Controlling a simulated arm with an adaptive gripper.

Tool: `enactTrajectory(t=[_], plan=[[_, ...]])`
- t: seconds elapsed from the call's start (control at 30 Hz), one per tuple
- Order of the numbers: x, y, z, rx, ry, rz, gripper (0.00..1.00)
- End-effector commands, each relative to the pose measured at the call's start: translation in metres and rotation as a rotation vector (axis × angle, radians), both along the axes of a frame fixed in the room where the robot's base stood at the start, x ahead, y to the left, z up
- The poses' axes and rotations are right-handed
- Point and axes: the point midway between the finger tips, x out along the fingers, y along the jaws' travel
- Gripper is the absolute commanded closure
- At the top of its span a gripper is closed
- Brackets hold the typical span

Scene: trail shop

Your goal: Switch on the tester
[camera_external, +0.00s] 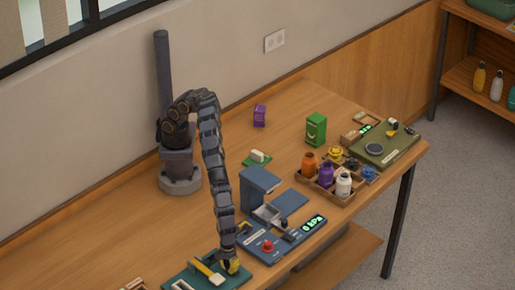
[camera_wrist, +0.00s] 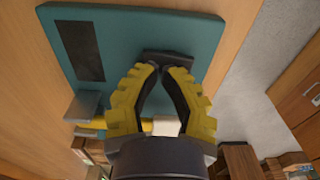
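My gripper (camera_external: 231,266) points down over the right part of a teal board (camera_external: 178,277) at the front edge of the table. In the wrist view its two yellow fingers (camera_wrist: 160,67) come together at the tips, with no object seen between them. A small dark block (camera_wrist: 180,58) lies on the board just beyond the tips; I cannot tell whether they touch it. The board has a yellow bar (camera_external: 204,269) with a pale end, and a dark rectangle (camera_wrist: 80,50). A blue device (camera_external: 258,253) with a red knob (camera_external: 268,246) and lit green display (camera_external: 313,223) stands to the right. No readable label shows which is the tester.
A blue bin-like block (camera_external: 257,187) stands behind the blue device. A wooden tray (camera_external: 321,189) of bottles and an olive board (camera_external: 398,150) are farther right. Green (camera_external: 316,129) and purple (camera_external: 259,116) boxes stand behind.

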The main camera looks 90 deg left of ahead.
Motion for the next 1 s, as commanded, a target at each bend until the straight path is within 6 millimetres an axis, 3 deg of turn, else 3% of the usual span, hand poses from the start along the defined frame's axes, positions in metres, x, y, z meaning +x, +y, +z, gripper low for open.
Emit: enactTrajectory(t=[0.2, 0.37, 1.0], plan=[[0.0, 0.001, 0.001, 0.005, 0.001, 0.0, 1.0], [0.001, 0.002, 0.015, 0.001, -0.006, 0.002, 1.0], [-0.011, 0.012, 0.112, 0.001, -0.005, 0.0, 1.0]])
